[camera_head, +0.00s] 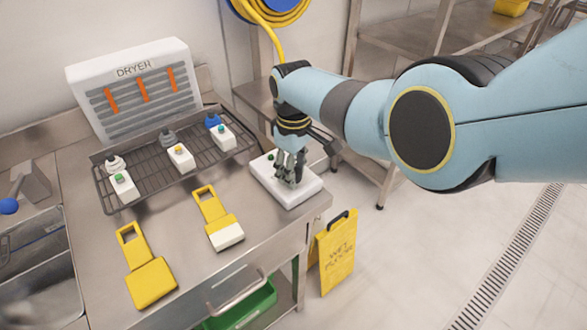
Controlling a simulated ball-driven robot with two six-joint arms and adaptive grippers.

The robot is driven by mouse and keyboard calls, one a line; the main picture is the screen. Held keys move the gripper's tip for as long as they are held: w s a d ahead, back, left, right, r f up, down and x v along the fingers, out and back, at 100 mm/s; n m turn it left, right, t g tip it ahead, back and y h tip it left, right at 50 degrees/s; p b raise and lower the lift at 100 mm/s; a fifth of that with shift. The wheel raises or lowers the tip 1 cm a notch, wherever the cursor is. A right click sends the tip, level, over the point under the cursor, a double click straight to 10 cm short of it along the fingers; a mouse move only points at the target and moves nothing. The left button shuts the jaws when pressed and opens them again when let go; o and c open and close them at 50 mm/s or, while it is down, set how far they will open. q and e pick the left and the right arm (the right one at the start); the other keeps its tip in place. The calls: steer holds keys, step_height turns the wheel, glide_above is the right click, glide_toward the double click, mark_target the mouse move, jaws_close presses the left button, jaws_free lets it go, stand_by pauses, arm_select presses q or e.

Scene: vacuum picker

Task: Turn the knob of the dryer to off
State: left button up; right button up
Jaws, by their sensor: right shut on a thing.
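The dryer (130,85) is a white unit labelled DRYER with grey slats and orange strips, standing at the back of the steel counter. A white control box (287,197) with a green button or light (270,157) sits at the counter's right edge. My right gripper (289,180) points down over this box and is shut at its top, where the knob appears to be. The fingers hide the knob, so its setting cannot be read. My left gripper is not in view.
A sink (35,265) is at left; a yellow wet-floor sign (337,255) stands below right.

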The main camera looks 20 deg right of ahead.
steer(key=o, duration=1.1)
steer(key=shift+o, duration=0.2)
step_height(320, 180, up, 12)
